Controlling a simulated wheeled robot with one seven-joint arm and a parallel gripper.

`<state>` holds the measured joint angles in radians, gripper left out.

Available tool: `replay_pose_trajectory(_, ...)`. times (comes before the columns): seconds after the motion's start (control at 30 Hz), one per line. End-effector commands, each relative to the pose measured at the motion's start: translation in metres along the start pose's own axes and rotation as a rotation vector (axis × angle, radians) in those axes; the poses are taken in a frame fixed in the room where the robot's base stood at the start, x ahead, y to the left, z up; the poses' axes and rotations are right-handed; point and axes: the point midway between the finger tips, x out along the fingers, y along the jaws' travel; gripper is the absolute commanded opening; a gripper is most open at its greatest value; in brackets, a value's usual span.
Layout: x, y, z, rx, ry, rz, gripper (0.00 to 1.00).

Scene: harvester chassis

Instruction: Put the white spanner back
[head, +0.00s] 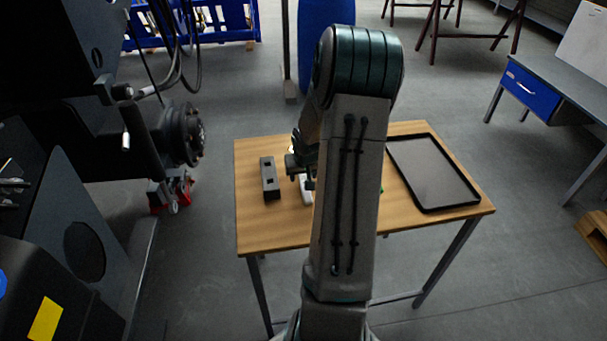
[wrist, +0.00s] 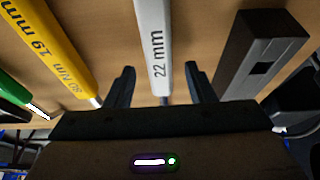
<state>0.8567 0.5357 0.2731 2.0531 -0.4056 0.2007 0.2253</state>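The white spanner (wrist: 155,40), marked 22 mm, shows in the wrist view over the wooden table top. Part of it shows in the head view (head: 307,190), beside my arm. My gripper (wrist: 160,68) has its two fingers apart, one on each side of the white spanner, with a gap on both sides. In the head view my gripper (head: 300,167) is low over the table. A dark block with square holes (head: 269,179) stands to the left of the white spanner; in the wrist view the block (wrist: 262,48) is on the right. The spanner's far end is hidden.
A yellow tool (wrist: 50,42) marked 19 mm and a green tool (wrist: 18,92) lie beside the white spanner. A black tray (head: 432,172) lies on the table's (head: 275,232) right side. Dark machinery (head: 95,110) stands left of the table.

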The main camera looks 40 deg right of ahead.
Motion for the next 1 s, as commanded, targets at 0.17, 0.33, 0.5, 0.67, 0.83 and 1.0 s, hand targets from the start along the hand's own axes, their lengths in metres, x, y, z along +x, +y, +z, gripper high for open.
replay_pose_trajectory(0.17, 0.0, 0.0, 0.001, 0.0, -0.001, 0.0, 0.49)
replay_pose_trajectory(0.33, -0.014, 0.001, -0.001, 0.001, 0.002, 0.001, 0.49)
replay_pose_trajectory(0.5, -0.045, 0.001, -0.001, 0.002, 0.004, 0.002, 0.49)
replay_pose_trajectory(0.67, -0.08, 0.002, -0.002, 0.003, 0.004, 0.003, 0.49)
replay_pose_trajectory(0.83, -0.112, 0.001, -0.001, 0.002, 0.002, 0.002, 0.49)
replay_pose_trajectory(1.0, -0.131, 0.0, -0.001, 0.0, 0.001, 0.001, 0.49)
